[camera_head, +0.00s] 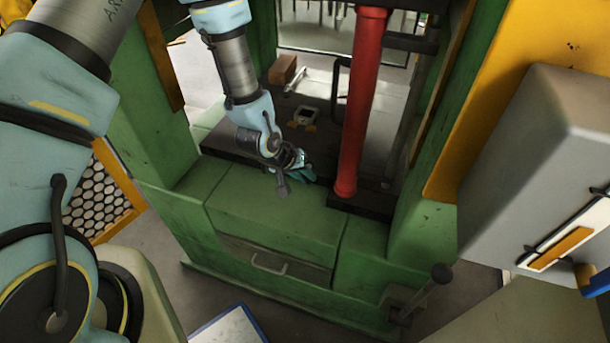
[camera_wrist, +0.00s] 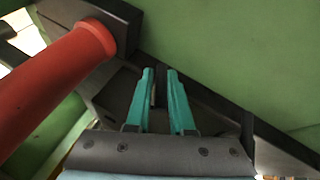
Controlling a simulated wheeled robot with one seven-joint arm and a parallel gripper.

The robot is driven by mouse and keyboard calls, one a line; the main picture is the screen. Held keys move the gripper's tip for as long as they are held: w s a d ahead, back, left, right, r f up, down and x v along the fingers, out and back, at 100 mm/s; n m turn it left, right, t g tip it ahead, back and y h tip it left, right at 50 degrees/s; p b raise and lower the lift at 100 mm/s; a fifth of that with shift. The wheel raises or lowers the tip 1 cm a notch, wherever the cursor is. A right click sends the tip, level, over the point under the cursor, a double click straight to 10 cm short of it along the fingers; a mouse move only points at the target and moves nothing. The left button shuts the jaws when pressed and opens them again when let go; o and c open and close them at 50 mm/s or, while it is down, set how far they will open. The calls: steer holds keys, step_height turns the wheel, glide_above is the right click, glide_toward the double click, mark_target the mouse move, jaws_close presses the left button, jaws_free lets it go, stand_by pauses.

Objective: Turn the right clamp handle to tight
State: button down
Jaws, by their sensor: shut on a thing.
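My gripper (camera_head: 300,177) is at the front edge of the dark press bed, left of the foot of the red column. In the wrist view, its two teal fingers (camera_wrist: 160,73) are close together with a narrow gap. A thin dark piece (camera_wrist: 157,96) shows in that gap and looks like the right clamp handle. The fingers hide most of it, and I cannot tell how far it is turned. The dark bed (camera_head: 228,147) lies under and behind my gripper.
The red column (camera_head: 358,105) stands close to the right of my gripper, and also shows in the wrist view (camera_wrist: 50,80). A small block with yellow pieces (camera_head: 304,117) sits behind on the bed. A black lever (camera_head: 425,290) stands at front right. The green front ledge (camera_head: 270,215) is clear.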

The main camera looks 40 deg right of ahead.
steer(key=shift+f+t+y+b, duration=0.15)
steer(key=shift+t+y+b, duration=0.25)
steer(key=shift+t+b, duration=0.2)
steer(key=shift+a+m+t+y, duration=0.15)
steer(key=shift+m+t+y, duration=0.35)
steer(key=shift+t+y, duration=0.45)
steer(key=shift+w, duration=0.1)
steer(key=c, duration=0.8)
jaws_free()
